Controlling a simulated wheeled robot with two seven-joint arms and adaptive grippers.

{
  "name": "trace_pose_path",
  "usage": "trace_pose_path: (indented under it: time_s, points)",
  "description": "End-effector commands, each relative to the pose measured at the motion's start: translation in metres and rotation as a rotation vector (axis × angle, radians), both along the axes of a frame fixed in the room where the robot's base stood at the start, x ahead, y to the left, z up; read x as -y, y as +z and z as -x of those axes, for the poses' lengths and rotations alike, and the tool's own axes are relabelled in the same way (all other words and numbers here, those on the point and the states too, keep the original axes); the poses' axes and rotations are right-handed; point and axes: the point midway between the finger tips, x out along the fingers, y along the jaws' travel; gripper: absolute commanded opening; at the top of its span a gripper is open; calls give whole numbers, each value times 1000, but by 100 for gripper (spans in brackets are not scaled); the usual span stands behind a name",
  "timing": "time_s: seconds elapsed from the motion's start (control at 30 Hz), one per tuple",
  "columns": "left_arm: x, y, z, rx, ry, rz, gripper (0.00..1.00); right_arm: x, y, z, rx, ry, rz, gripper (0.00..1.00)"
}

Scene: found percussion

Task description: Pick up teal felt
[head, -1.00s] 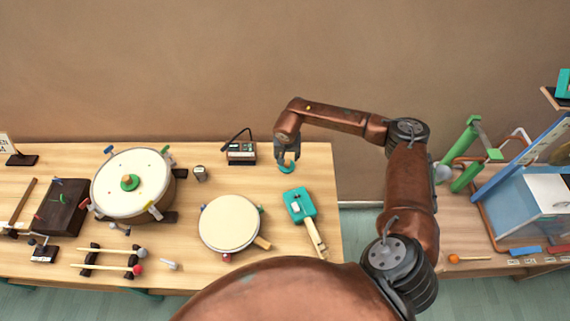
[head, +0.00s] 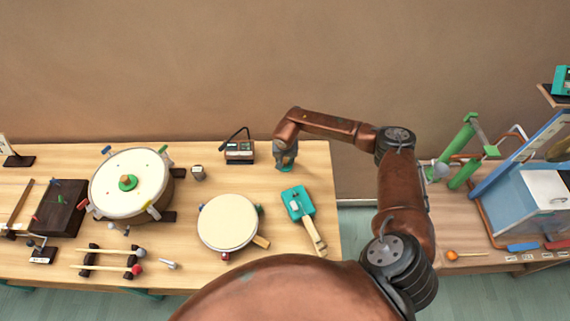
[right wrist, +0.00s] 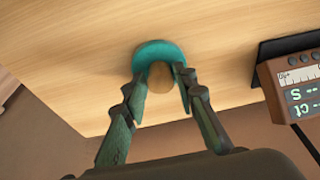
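In the head view my right gripper (head: 286,164) points down at the table's back right and hides most of the felt. My left gripper is not in view.
A small metered box (head: 240,152) stands just left of the gripper; it also shows in the right wrist view (right wrist: 295,92). A teal block with a handle (head: 299,203) and a round cream drum (head: 227,222) lie nearer. A larger drum (head: 130,184) stands left.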

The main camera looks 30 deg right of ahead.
Motion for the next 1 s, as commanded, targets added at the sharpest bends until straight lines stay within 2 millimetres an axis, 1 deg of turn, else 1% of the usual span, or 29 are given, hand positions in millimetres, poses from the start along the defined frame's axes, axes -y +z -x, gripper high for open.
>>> trace_pose_path:
  time_s: [0.03, 0.07, 0.33, 0.63, 0.77, 0.87, 0.97, 1.0]
  points:
    - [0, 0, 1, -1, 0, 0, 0, 0, 0, 0, 0, 0, 0, 21]
    - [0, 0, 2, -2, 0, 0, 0, 0, 0, 0, 0, 0, 0, 19]
    - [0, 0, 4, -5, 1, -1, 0, 0, 0, 0, 0, 0, 0, 1]
    - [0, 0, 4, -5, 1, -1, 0, 0, 1, 0, 1, 0, -1, 0]
    - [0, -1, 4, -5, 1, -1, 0, 0, 7, -1, 2, 0, 0, 0]
    - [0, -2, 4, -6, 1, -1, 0, 0, 16, -1, 3, 1, -1, 0]
    - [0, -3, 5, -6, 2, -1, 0, 0, 31, -2, 4, 0, 1, 0]
    - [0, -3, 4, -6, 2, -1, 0, -4, 37, 1, 3, 4, -1, 0]
